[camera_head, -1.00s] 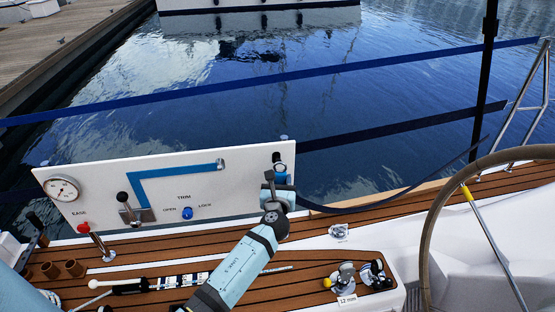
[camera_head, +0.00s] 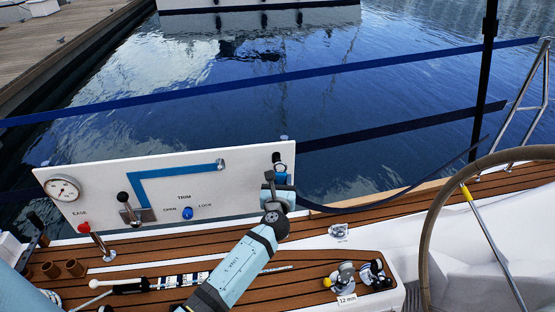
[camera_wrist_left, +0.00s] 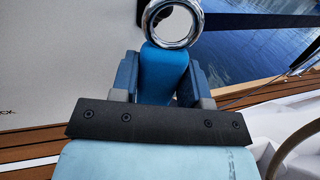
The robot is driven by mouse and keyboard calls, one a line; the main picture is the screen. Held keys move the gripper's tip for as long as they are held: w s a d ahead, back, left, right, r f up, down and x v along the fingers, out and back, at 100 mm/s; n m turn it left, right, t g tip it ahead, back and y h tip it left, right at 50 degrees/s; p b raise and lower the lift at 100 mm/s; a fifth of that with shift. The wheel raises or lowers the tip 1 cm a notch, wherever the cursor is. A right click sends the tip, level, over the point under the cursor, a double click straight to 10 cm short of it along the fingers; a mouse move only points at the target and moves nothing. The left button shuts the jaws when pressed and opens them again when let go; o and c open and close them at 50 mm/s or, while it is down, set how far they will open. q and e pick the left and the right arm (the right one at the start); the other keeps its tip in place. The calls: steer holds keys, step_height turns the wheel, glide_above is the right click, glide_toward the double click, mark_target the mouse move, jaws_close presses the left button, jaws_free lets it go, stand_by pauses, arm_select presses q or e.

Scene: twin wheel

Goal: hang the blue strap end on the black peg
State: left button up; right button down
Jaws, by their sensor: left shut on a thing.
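My left gripper (camera_head: 279,180) is at the right end of the white panel, just below the black peg (camera_head: 277,158). It is shut on the blue strap end (camera_wrist_left: 164,72), which stands up between the fingers in the left wrist view. A chrome ring (camera_wrist_left: 150,21) sits at the tip of the strap end. The ring's top is cut off by the frame edge. From the gripper the dark strap (camera_head: 345,210) sags away to the right. My right gripper is not in view.
The white panel (camera_head: 100,190) carries a gauge (camera_head: 63,188), a black-knobbed lever (camera_head: 124,200) and a blue knob (camera_head: 188,213). A red-knobbed lever (camera_head: 92,236) stands at left. A steering wheel (camera_head: 428,230) is at right. Open water lies behind the panel.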

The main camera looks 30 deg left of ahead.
arm_select(q)
steer(key=shift+w+a+r, duration=0.1)
steer(key=shift+w+a, duration=0.3)
steer(key=shift+w, duration=0.1)
stand_by(0.7)
steer(key=shift+w+a, duration=0.55)
steer(key=shift+w, duration=0.1)
stand_by(0.8)
steer(key=shift+w+a+f, duration=0.35)
steer(key=shift+w+f, duration=0.05)
steer(key=shift+f, duration=0.15)
stand_by(0.4)
steer(key=shift+w+a+f+b, duration=0.1)
steer(key=shift+f+b, duration=0.3)
stand_by(0.9)
steer(key=o, duration=1.3)
